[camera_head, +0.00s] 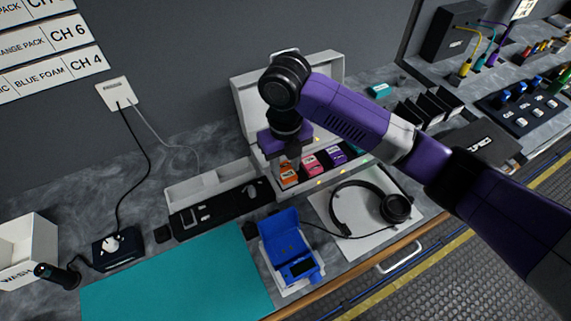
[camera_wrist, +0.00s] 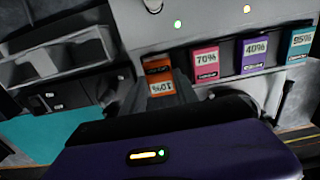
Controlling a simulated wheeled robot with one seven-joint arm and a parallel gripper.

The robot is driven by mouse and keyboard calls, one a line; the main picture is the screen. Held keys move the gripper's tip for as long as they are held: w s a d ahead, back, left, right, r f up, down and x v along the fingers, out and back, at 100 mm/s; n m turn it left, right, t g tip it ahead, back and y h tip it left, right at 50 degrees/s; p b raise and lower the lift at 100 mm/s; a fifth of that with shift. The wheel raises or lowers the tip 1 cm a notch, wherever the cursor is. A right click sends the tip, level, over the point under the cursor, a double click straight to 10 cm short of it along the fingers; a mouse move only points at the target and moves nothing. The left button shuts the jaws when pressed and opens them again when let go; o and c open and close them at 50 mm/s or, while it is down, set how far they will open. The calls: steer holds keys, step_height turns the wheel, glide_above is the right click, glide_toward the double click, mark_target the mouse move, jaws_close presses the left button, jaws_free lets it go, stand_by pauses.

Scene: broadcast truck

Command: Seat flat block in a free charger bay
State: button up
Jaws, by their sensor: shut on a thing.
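My gripper (camera_wrist: 163,100) is shut on an orange block (camera_wrist: 157,74) whose 10% label reads upside down in the wrist view. It also shows in the head view (camera_head: 288,172), under my wrist at the left end of the charger (camera_head: 272,162). Right of it in the charger stand a pink block marked 70% (camera_wrist: 206,61), a purple block marked 40% (camera_wrist: 252,54) and a teal block marked 95% (camera_wrist: 299,43). I cannot tell whether the orange block sits in its bay or is just in front of it. My gripper and wrist hide part of the charger.
A black tray with small items (camera_head: 222,208) lies left of the charger. Headphones (camera_head: 396,208) rest on a pale mat in front of it. A blue open case (camera_head: 285,240) and a teal mat (camera_head: 170,280) are nearer. Black slots (camera_head: 425,108) stand at right.

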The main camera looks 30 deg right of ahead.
mark_target(286, 171)
steer(key=shift+f+b, duration=0.55)
steer(key=shift+f, duration=0.2)
steer(key=o, duration=1.2)
steer(key=shift+r+b, duration=0.3)
steer(key=shift+r, duration=3.6)
